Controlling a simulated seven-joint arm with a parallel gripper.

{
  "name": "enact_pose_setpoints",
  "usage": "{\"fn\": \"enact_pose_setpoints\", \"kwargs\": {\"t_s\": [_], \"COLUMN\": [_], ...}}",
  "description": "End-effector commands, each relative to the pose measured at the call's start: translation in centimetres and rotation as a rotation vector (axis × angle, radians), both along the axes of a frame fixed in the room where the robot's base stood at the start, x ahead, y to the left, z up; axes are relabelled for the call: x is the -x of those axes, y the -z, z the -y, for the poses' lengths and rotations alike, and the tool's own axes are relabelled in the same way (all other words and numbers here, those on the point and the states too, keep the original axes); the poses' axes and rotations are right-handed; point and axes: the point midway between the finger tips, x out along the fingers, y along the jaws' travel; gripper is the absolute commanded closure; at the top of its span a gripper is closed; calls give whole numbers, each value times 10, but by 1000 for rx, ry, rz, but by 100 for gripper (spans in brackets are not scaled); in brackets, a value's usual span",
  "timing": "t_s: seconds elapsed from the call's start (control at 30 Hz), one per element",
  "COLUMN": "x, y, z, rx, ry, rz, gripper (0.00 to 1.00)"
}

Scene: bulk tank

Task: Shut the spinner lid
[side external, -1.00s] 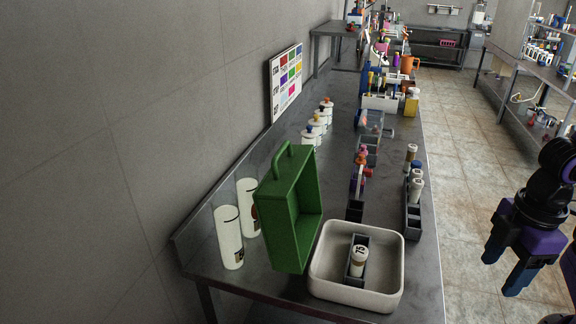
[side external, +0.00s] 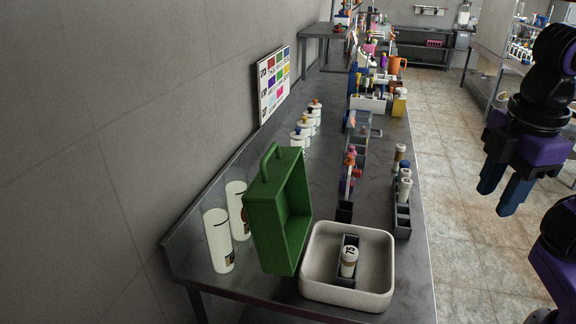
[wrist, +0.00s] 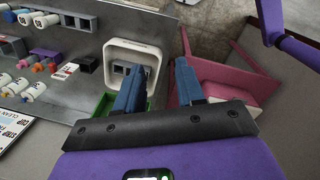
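The spinner is a cream open-topped tub (side external: 318,290) at the near end of the bench. Its green lid (side external: 268,238), with a handle on its outer face, stands upright and open at the tub's left side. A dark holder with a capped tube marked 75 (side external: 348,262) sits inside the tub. In the wrist view the tub (wrist: 113,47) shows beyond my fingers, and the green lid (wrist: 101,108) is partly hidden behind one finger. My gripper (side external: 502,205) is open and empty, in the air to the right of the bench, clear of the lid.
Two white cylinders (side external: 219,243) stand left of the lid by the wall. Dark racks with tubes (side external: 402,215) and several white bottles (side external: 299,142) stand farther along the bench. A pink object (wrist: 240,75) shows right of the bench in the wrist view. The aisle floor is clear.

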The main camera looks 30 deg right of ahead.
Motion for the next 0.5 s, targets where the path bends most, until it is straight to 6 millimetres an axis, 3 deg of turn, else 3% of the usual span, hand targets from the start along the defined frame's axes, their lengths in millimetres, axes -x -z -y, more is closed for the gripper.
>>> {"fn": "enact_pose_setpoints", "kwargs": {"t_s": [0.27,0.5], "x": [-70,-131], "y": [-5,-11], "z": [-53,-121], "rx": [251,546], "ry": [-203,-407], "rz": [112,201], "gripper": [62,62]}}
